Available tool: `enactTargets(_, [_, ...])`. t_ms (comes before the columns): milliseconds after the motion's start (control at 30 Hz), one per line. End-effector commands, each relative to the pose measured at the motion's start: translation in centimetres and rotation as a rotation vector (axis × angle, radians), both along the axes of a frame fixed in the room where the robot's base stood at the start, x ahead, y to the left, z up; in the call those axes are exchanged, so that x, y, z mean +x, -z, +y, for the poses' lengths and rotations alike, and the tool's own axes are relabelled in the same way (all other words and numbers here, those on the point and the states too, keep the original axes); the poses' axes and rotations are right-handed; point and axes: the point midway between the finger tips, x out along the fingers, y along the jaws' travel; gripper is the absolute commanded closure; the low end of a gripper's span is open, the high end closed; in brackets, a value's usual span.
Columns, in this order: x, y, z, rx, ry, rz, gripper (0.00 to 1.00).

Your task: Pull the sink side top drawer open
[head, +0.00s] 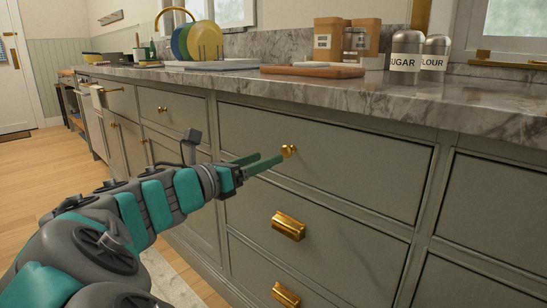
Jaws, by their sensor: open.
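A wide grey-green top drawer (350,165) under the counter is shut, its front flush with the cabinet. It has a small round brass knob (288,150). My gripper (273,157) is open, with its green fingers pointing at this knob. The fingertips are very close to the knob, just left of it; I cannot tell whether they touch it. Another shut top drawer (180,113) with a brass knob lies farther left, closer to the gold faucet (176,14).
Lower drawers with brass cup pulls (288,225) sit below. The marble counter (440,92) overhangs the drawers and holds a wooden board (312,71), sugar and flour canisters (406,50) and a rack of plates (200,42). The wooden floor (50,180) at left is open.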

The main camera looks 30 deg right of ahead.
Motion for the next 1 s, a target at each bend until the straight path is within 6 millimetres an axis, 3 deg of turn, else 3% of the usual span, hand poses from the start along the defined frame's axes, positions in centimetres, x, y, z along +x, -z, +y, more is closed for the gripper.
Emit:
enactTargets(200, [1.0, 0.2, -3.2, 0.004, 0.005, -0.001, 0.31])
enactTargets(400, [1.6, 0.2, -4.9, 0.004, 0.004, -0.002, 0.31])
enactTargets(800, [1.9, 0.1, -5.4, 0.003, 0.002, -0.001, 0.31])
enactTargets(1000, [1.9, 0.1, -5.4, 0.003, 0.002, -0.001, 0.53])
